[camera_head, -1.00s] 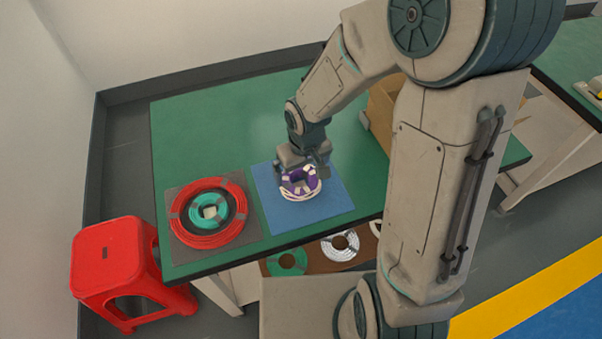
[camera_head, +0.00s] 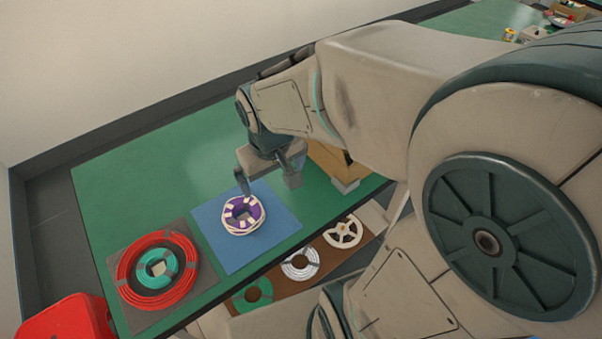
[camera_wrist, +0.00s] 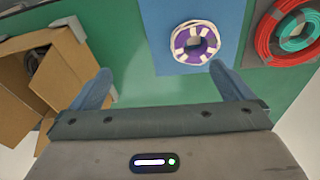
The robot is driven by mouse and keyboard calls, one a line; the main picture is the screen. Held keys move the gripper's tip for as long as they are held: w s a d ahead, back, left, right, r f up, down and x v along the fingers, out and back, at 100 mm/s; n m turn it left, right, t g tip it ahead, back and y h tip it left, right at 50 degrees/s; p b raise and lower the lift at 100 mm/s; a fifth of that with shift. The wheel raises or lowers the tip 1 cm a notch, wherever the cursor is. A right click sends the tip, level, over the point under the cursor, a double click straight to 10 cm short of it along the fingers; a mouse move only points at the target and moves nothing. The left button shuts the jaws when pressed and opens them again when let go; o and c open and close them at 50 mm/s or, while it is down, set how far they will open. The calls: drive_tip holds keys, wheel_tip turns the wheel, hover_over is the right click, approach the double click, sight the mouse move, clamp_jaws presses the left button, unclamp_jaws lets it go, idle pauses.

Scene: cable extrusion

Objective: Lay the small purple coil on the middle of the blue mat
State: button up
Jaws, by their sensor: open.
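The small purple coil (camera_head: 242,212), with pale ties, lies on the blue mat (camera_head: 269,208), near its middle in the head view. A white coil (camera_head: 243,232) shows around and under it. In the wrist view the purple coil (camera_wrist: 193,43) lies on the blue mat (camera_wrist: 153,25), ahead of the fingertips. My gripper (camera_head: 268,185) is open and empty, above the table and apart from the coil. In the wrist view its two fingers (camera_wrist: 162,83) are spread wide.
A red coil (camera_head: 133,262) with a teal coil (camera_head: 157,268) inside it lies on a grey mat left of the blue mat. A cardboard box (camera_head: 325,160) stands to the right. Several coils lie on a brown shelf below the front edge. The far left of the green table is clear.

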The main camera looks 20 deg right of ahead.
drive_tip(key=s+d+r+m, duration=0.2)
drive_tip(key=s+d+r, duration=0.2)
drive_tip(key=s, duration=0.2)
drive_tip(key=shift+s+d+m+t, duration=0.15)
drive_tip(key=shift+d+m+t, duration=0.05)
drive_tip(key=shift+m+t, duration=0.1)
drive_tip(key=shift+c, duration=0.3)
